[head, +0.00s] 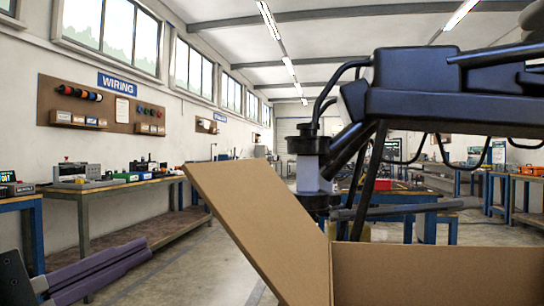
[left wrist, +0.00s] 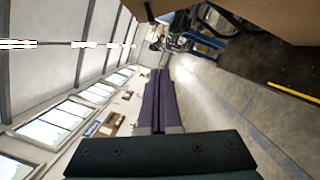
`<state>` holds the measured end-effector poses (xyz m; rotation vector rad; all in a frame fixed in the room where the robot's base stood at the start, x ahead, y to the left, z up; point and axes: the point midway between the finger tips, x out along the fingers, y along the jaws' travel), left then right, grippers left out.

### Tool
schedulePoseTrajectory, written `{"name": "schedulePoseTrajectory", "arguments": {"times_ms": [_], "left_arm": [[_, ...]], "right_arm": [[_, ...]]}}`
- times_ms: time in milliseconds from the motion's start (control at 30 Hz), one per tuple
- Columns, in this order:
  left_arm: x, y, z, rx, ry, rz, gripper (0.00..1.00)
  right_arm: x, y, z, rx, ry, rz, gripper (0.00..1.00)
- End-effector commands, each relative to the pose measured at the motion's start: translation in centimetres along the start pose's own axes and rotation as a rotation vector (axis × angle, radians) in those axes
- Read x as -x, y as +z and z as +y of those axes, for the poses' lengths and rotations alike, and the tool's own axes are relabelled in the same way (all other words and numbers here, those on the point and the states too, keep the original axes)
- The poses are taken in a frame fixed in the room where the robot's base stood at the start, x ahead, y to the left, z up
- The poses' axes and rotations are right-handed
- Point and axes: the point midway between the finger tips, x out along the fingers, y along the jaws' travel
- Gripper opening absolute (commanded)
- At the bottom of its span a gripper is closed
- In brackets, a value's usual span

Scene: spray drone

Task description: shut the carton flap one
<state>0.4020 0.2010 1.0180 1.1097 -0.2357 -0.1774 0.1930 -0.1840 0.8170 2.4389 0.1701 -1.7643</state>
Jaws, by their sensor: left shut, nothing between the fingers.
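A tan carton flap (head: 262,228) stands raised in the head view, leaning outward to the upper left. It joins the carton (head: 436,276) at the lower right; no mark shows which flap it is. My left gripper (head: 147,247) is at the lower left of the head view, apart from the flap. Its purple fingers are together and empty. The left wrist view shows the same fingers (left wrist: 159,74) closed, with a tan cardboard surface (left wrist: 283,18) at the upper right. My right gripper is not in view.
A dark spray drone (head: 450,85) with hoses and arms stands behind and above the carton at right. A workbench (head: 95,190) with tools runs along the left wall. Open floor (head: 185,268) lies between bench and flap.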

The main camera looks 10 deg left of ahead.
Motion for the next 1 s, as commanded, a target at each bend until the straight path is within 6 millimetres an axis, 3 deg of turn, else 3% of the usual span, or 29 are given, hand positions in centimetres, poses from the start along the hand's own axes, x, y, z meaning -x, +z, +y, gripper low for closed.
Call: {"name": "schedulePoseTrajectory", "arguments": {"times_ms": [33,267,667,800,1000], "left_arm": [[-0.2,0.0,0.7,0.021,0.014,0.004,0.00],[-2.6,-0.1,0.9,0.033,0.025,0.003,0.00],[-10.5,0.2,0.9,0.032,0.020,0.001,0.00],[-10.8,2.5,1.2,0.033,0.020,0.003,0.00],[-11.0,3.7,0.9,0.029,0.018,0.004,0.00]], "right_arm": [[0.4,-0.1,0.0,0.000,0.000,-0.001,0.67],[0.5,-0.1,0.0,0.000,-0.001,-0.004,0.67],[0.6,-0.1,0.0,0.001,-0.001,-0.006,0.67],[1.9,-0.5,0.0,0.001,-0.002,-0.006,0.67],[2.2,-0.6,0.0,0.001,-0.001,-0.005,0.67]]}}
